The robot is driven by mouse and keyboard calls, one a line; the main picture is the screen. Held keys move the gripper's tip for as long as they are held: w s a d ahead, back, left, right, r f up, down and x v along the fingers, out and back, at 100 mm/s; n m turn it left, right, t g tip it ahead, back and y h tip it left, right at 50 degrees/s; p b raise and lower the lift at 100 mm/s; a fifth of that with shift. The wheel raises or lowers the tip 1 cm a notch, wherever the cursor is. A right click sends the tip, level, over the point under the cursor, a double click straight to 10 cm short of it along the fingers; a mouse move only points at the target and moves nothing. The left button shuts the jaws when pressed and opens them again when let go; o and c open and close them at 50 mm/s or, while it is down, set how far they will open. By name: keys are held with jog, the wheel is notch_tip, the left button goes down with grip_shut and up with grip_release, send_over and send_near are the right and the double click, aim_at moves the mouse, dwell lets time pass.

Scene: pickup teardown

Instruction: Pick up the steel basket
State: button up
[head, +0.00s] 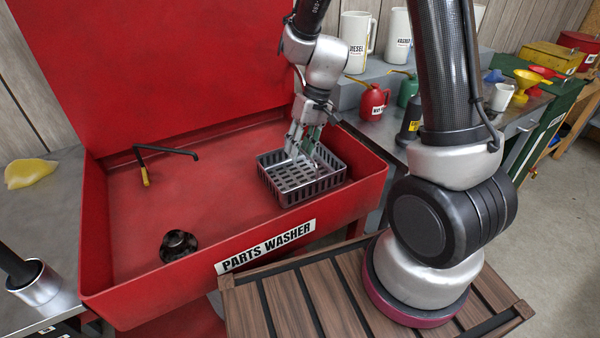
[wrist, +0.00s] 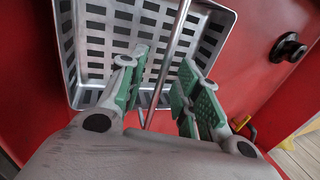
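The steel basket (head: 310,190) is a grey slotted tray sitting in the right part of the red parts washer (head: 215,170). In the wrist view, the basket (wrist: 68,45) fills the upper left, with its slotted floor and walls showing. A thin steel rod (wrist: 170,55), seemingly its handle, runs between my fingers. My gripper (head: 298,150) points down at the basket from above. In the wrist view, the green-padded fingers of my gripper (wrist: 163,62) are apart, one on each side of the rod, with visible gaps. I cannot tell how deep the rod sits between them.
A black drain fitting (head: 178,245) and a black spout with a yellow end (head: 145,175) are in the washer. Its raised walls surround the basket. A red oil can (head: 373,103) and white jugs (head: 357,40) stand behind. The washer's middle floor is clear.

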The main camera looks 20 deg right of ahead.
jog(key=shift+a+f, duration=0.1)
jog(key=shift+f, duration=0.25)
grip_shut()
jog(key=shift+r, duration=0.1)
